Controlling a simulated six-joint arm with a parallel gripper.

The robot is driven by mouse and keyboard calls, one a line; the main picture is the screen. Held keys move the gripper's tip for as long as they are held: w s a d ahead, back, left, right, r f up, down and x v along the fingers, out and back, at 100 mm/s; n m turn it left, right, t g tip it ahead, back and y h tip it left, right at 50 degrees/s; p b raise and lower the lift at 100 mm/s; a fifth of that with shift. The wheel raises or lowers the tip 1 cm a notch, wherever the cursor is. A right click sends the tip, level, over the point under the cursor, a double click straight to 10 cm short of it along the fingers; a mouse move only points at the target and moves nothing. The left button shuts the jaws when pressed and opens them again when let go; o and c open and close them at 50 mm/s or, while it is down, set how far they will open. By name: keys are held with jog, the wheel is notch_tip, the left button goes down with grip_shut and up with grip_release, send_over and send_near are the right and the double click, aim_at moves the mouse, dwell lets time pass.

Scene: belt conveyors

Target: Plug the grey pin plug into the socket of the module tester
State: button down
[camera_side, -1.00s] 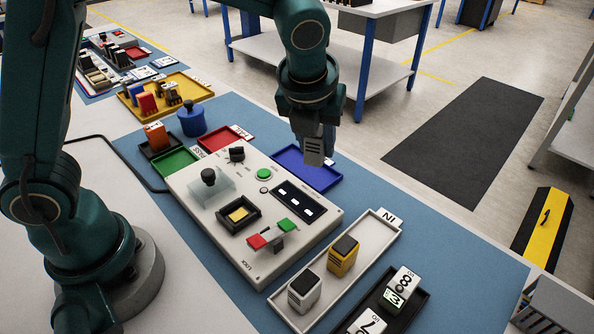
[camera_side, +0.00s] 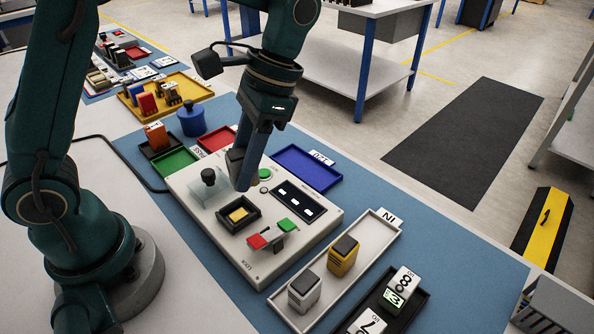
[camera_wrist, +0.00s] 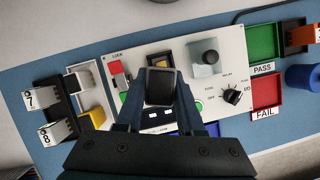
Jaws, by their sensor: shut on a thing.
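My gripper (camera_side: 243,176) points down over the module tester (camera_side: 215,205), tilted a little. It is shut on the grey pin plug, which shows between the fingers in the wrist view (camera_wrist: 160,87) with a dark face and a grey rim. In the side view the fingers largely hide the plug. The socket (camera_side: 240,214), a black frame with a gold inside, lies just below and in front of the fingertips. The plug appears to be above the socket and apart from it.
The white IN tray (camera_side: 372,238) holds a pale module (camera_side: 305,290) and a yellow module (camera_side: 343,256). The blue tray (camera_side: 305,168) is empty.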

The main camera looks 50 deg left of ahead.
jog(key=n, duration=0.1)
jog(key=s+n, duration=0.1)
jog(key=n+h, duration=0.1)
jog(key=shift+s+a+r, duration=0.25)
jog(key=shift+s+r, duration=0.05)
jog(key=shift+r, duration=0.05)
jog(key=shift+a+n, duration=0.2)
jog(key=shift+n, duration=0.1)
jog(key=shift+a+f, duration=0.1)
jog(key=shift+f, duration=3.2)
jog(key=shift+f, duration=0.5)
jog(key=shift+c, duration=2.2)
grip_release()
